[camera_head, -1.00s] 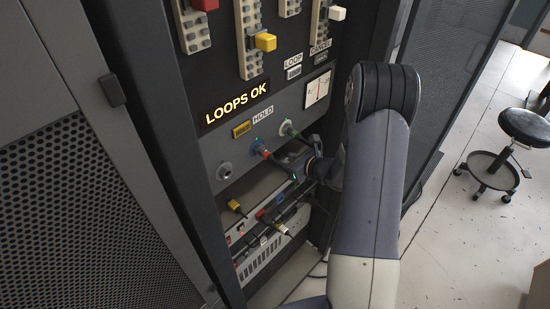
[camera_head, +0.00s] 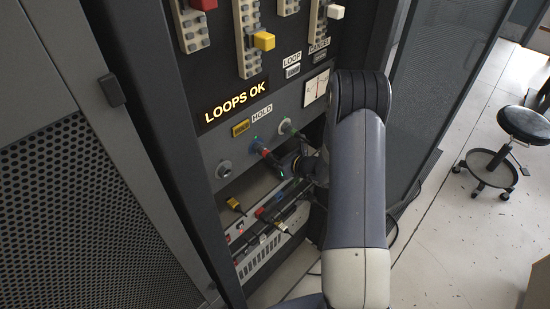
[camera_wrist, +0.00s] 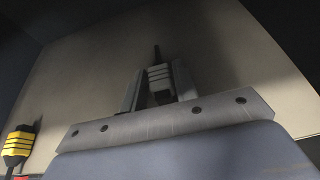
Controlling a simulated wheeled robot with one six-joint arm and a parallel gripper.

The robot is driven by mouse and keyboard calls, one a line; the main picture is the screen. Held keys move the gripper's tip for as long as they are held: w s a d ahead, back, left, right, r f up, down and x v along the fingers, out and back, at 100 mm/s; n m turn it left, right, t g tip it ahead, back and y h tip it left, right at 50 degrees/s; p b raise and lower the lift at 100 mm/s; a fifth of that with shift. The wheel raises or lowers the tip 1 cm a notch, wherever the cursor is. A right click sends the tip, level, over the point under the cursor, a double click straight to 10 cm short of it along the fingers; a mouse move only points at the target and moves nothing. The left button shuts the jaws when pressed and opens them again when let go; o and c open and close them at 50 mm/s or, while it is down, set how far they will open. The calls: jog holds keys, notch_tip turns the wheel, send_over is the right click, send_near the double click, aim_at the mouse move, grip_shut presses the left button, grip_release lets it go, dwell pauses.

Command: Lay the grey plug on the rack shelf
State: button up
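The grey plug (camera_wrist: 158,76) is between the two fingers of my gripper (camera_wrist: 158,88) in the wrist view, its thin cable end pointing away. The fingers look closed against its sides. It is over the pale rack shelf (camera_wrist: 85,75), close to the surface; I cannot tell whether it touches. In the head view my gripper (camera_head: 277,166) is dark and reaches into the shelf opening below the socket panel. The grey plug cannot be made out in the head view.
A yellow plug (camera_head: 234,205) lies on the shelf's left part, also seen in the wrist view (camera_wrist: 18,143). A stool (camera_head: 525,125) stands right.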

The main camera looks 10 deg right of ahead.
jog(key=shift+o, duration=1.4)
jog(key=shift+r, duration=0.2)
jog(key=b+v, duration=0.1)
jog(key=v, duration=1.1)
jog(key=shift+f, duration=0.1)
jog(key=shift+c, duration=0.2)
